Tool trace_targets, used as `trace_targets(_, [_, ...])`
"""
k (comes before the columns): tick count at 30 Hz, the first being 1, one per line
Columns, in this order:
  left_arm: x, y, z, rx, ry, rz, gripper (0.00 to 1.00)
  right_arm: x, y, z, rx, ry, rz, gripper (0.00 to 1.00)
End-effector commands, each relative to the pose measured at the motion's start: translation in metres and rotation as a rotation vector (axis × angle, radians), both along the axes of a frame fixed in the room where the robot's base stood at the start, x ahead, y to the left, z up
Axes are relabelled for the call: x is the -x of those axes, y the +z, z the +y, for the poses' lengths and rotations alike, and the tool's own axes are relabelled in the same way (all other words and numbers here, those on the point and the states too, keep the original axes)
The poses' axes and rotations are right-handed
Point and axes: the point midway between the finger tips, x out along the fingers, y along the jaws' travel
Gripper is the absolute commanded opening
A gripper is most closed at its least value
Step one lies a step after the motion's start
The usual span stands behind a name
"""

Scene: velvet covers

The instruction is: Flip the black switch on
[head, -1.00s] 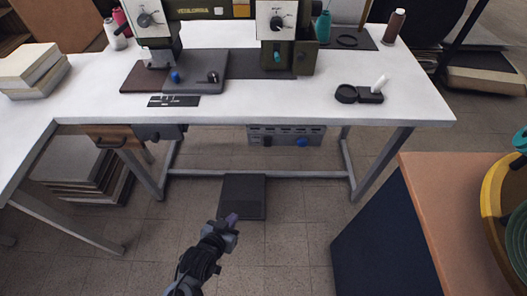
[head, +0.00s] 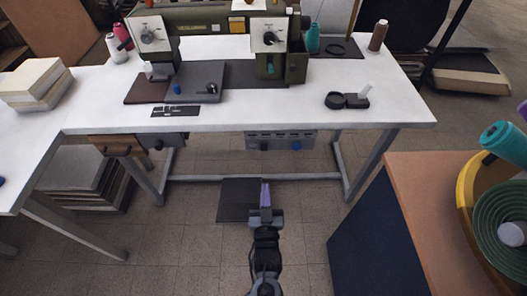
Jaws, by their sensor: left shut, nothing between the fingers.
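A grey control box (head: 282,141) hangs under the front edge of the white table. A small black knob or switch (head: 264,145) is on its left part and a blue one (head: 296,146) on its right part; which way the black one is set is too small to tell. My left gripper (head: 266,192) is shut and empty, with purple fingers pointing up the picture. It is lower in the picture than the box, apart from it, and overlaps the dark floor pedal in view. My right gripper does not show clearly.
A sewing machine (head: 195,28) stands on the white table (head: 230,115). A dark pedal (head: 238,200) lies on the floor. The table legs flank the space under the box. An orange-topped cabinet (head: 415,210) with teal spools (head: 503,140) stands at the right.

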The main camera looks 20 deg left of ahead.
Motion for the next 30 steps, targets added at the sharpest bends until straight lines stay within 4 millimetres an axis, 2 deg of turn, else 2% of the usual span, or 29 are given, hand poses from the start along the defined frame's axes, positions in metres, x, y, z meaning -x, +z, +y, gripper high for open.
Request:
trace_targets(9, [-0.001, -0.001, 0.000, 0.000, -0.001, 0.001, 0.00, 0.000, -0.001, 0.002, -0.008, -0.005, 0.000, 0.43])
trace_targets(14, [-0.009, 0.000, 0.004, -0.001, 0.000, -0.002, 0.00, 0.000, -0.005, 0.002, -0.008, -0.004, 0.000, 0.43])
trace_targets(20, [-0.034, 0.001, 0.014, -0.001, -0.001, -0.003, 0.00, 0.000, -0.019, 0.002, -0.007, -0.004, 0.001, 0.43])
trace_targets(30, [-0.091, 0.007, 0.038, -0.002, 0.000, -0.001, 0.00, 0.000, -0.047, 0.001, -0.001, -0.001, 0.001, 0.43])
